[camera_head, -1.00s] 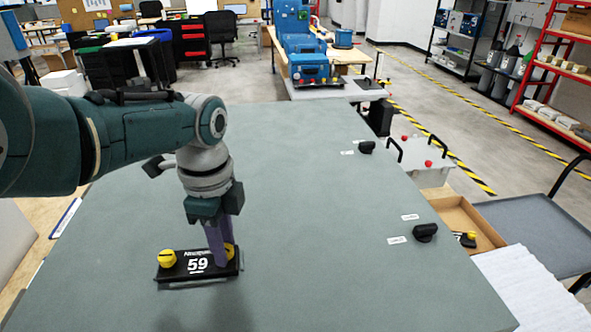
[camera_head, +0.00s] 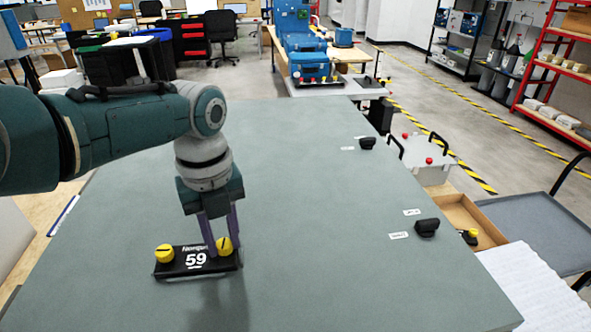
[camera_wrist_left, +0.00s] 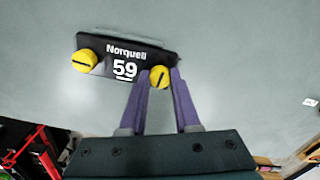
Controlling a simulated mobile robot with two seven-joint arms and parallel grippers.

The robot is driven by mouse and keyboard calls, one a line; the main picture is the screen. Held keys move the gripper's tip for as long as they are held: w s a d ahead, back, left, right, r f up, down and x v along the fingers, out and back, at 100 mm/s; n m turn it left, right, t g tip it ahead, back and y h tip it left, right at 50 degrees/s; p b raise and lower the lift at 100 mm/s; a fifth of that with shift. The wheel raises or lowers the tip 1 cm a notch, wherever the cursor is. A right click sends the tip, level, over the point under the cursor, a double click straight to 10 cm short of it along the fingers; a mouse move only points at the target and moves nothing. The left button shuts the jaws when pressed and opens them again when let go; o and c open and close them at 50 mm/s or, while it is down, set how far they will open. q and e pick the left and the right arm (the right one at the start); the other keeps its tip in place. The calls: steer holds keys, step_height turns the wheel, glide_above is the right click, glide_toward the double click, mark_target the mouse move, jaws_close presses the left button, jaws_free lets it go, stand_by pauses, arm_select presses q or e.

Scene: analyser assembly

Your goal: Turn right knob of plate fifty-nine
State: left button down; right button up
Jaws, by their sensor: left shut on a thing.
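Plate fifty-nine (camera_head: 196,261) is a black plate marked "Norquell 59" on the grey-green table top. It also shows in the left wrist view (camera_wrist_left: 124,58). Its right knob (camera_head: 224,245) is yellow with a dark line across its top. Its left knob (camera_head: 165,253) is also yellow. My left gripper (camera_head: 221,247) reaches down from above, its two purple fingers on either side of the right knob and shut on it. In the left wrist view the fingertips flank the right knob (camera_wrist_left: 160,77), whose line is tilted. My right gripper is not in view.
Black knobs with small white labels sit at the table's right side, one nearer (camera_head: 426,227) and one farther (camera_head: 367,143). A cardboard box (camera_head: 474,222) stands beyond the right edge. The middle of the table top (camera_head: 310,200) is clear.

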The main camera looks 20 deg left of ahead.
arm_select(q)
steer(key=m+b, duration=0.1)
steer(key=m, duration=0.4)
steer(key=shift+m, duration=0.4)
steer(key=m+b, duration=0.2)
steer(key=shift+f+m, duration=0.15)
steer(key=shift+m, duration=0.15)
steer(key=m+b, duration=0.5)
steer(key=b, duration=0.7)
steer(key=shift+f+m, duration=0.1)
steer(key=shift+m, duration=0.3)
steer(key=shift+b, duration=0.65)
steer(key=shift+r+m, duration=0.25)
steer(key=shift+m, duration=0.05)
steer(key=c, duration=0.6)
jaws_free()
